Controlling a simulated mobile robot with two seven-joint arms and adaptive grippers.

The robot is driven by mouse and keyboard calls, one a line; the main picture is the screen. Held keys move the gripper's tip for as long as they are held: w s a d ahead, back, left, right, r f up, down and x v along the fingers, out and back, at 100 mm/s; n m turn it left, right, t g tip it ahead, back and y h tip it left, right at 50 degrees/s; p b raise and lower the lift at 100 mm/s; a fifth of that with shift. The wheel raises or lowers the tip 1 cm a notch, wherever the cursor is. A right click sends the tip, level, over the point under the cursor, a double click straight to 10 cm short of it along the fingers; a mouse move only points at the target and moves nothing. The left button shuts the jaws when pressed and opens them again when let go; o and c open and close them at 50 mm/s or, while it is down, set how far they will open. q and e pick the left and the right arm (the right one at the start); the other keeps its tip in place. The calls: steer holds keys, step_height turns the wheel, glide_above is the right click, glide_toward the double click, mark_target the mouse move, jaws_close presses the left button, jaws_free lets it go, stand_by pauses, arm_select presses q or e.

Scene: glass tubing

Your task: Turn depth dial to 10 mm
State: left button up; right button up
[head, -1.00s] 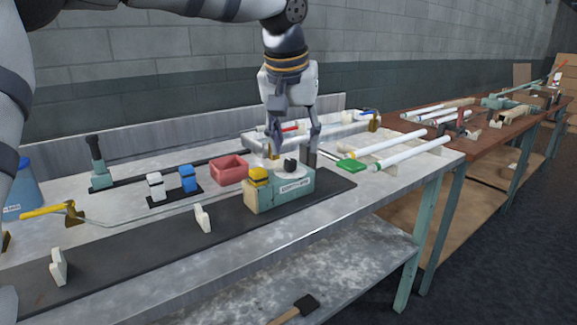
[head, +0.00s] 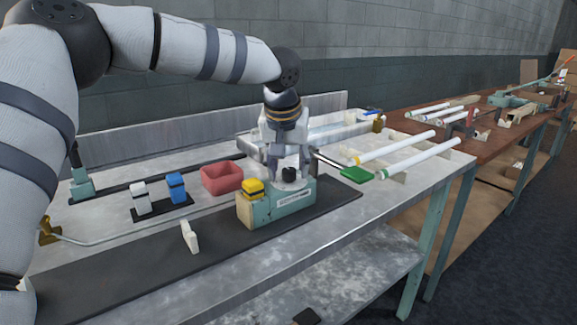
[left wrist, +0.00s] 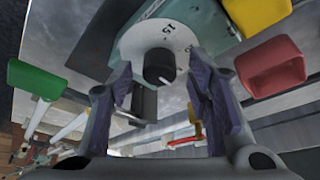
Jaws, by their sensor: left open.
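The depth dial is a black knob (head: 289,174) on a white disc, on top of a pale green block (head: 285,208) with a yellow-capped part (head: 253,189) at its left. In the left wrist view the knob (left wrist: 160,67) sits on the white disc (left wrist: 172,38), which bears marks; one reads like "15", turned over. My left gripper (head: 288,170) points down over the block with a finger on either side of the knob. In the left wrist view its fingers (left wrist: 160,78) are open, with gaps to the knob. I cannot tell which mark the dial points to. My right gripper is not in view.
A red bin (head: 222,178) stands left of the block, beside blue (head: 177,188) and white (head: 140,198) bottles. A green paddle (head: 357,175) and glass tubes (head: 415,160) lie to the right. A cream upright (head: 189,236) stands on the dark mat (head: 130,262).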

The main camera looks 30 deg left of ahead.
arm_select(q)
jaws_close()
stand_by(0.3)
steer(key=n+y, duration=0.1)
steer(key=n, duration=0.2)
steer(key=shift+w+d+n+g, duration=0.1)
steer(key=shift+n+g, duration=0.3)
steer(key=n+y, duration=0.1)
steer(key=n, duration=0.1)
steer(key=shift+f+n+g, duration=0.1)
steer(key=shift+n+g, duration=0.3)
steer(key=shift+w+d+f+n+g+b, duration=0.1)
steer(key=shift+n+g+b, duration=0.3)
steer(key=shift+n, duration=0.8)
steer(key=shift+n+g+y+b, duration=0.3)
steer(key=shift+n+g+b, duration=0.25)
steer(key=shift+n, duration=0.75)
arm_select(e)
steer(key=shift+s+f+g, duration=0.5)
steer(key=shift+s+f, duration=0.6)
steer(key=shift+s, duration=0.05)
